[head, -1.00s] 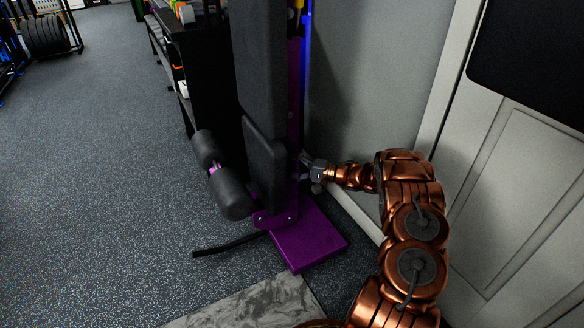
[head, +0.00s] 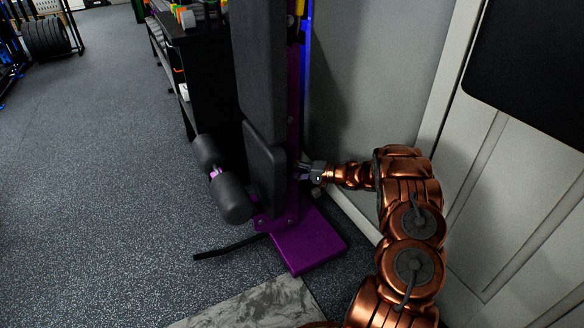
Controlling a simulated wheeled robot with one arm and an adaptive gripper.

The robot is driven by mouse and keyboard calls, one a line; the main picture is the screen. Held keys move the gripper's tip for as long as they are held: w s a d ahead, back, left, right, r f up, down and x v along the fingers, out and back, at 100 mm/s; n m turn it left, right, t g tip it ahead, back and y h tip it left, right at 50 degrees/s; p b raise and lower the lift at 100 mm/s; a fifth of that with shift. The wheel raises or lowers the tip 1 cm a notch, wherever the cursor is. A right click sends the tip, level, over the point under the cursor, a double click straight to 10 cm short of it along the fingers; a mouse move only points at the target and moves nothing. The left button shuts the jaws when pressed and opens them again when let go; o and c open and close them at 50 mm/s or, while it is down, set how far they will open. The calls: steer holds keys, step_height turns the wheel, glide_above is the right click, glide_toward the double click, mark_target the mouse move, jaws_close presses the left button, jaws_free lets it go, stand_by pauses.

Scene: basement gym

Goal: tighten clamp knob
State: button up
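A purple-framed exercise machine with tall black pads stands at centre; its purple upright (head: 294,130) rises behind the pads from a purple base plate (head: 308,240). My gripper (head: 304,173) is at the right side of this upright, low down, level with the lower black pad (head: 265,168). Its fingers point left at the upright and are very small in view. I cannot make out a clamp knob, nor whether the fingers touch or hold anything.
Two black foam rollers (head: 230,198) stick out left of the machine. A black rack (head: 185,60) stands behind it. A grey wall (head: 370,80) and a panelled door (head: 525,190) are close on the right. Open floor (head: 100,180) lies left.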

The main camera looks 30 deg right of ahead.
steer(key=shift+n+g+h+p, duration=0.3)
steer(key=shift+n+h+p, duration=0.2)
steer(key=shift+p, duration=0.1)
steer(key=shift+a, duration=0.1)
steer(key=o, duration=1.2)
steer(key=shift+c, duration=0.2)
steer(key=v, duration=1.2)
